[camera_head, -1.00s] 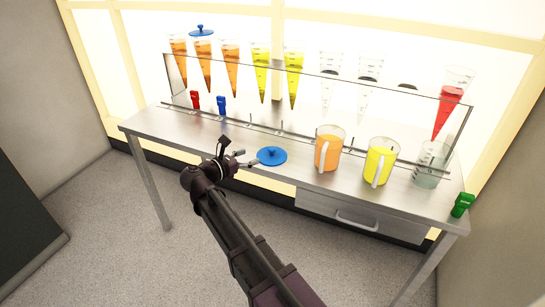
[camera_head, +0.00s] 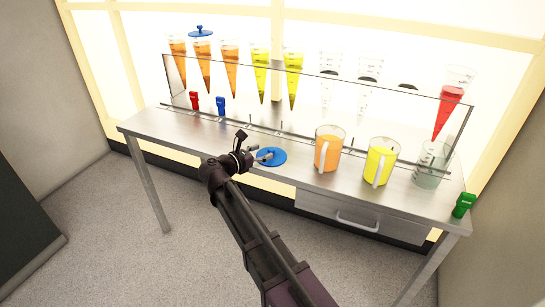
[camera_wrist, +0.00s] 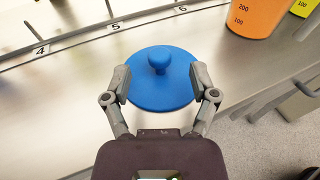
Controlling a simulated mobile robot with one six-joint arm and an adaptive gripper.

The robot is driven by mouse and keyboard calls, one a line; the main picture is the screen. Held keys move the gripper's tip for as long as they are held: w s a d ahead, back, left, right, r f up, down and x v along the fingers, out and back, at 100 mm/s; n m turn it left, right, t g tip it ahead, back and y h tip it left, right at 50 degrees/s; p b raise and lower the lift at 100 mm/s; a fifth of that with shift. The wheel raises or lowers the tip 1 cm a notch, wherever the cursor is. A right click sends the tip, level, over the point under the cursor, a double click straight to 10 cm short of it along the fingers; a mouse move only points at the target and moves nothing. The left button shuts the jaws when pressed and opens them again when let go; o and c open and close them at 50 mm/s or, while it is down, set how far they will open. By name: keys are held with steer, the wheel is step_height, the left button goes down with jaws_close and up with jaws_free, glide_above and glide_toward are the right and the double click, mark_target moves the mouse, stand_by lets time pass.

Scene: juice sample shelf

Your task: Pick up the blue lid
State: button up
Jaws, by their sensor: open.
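The blue lid (camera_head: 276,156) is a round disc with a knob on top, lying on the metal table in front of the rack. In the wrist view the blue lid (camera_wrist: 160,88) lies just ahead of my gripper, its near part between the two fingers. My gripper (camera_wrist: 160,84) is open, with one fingertip at each side of the lid. No clear grip on it shows. In the head view my gripper (camera_head: 262,157) reaches the lid from the left and partly covers it. Another blue lid (camera_head: 201,31) sits on top of an orange cone at the back left.
An orange jug (camera_head: 327,150) and a yellow jug (camera_head: 378,162) stand right of the lid, with a clear beaker (camera_head: 430,165) beyond. A transparent rack (camera_head: 310,95) holds several cones behind. Red (camera_head: 194,100), blue (camera_head: 221,106) and green (camera_head: 463,205) clips are on the table.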

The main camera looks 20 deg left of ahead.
mark_target(270, 149)
steer(key=shift+b+x, duration=0.45)
steer(key=shift+x, duration=1.8)
steer(key=shift+f, duration=0.2)
jaws_close()
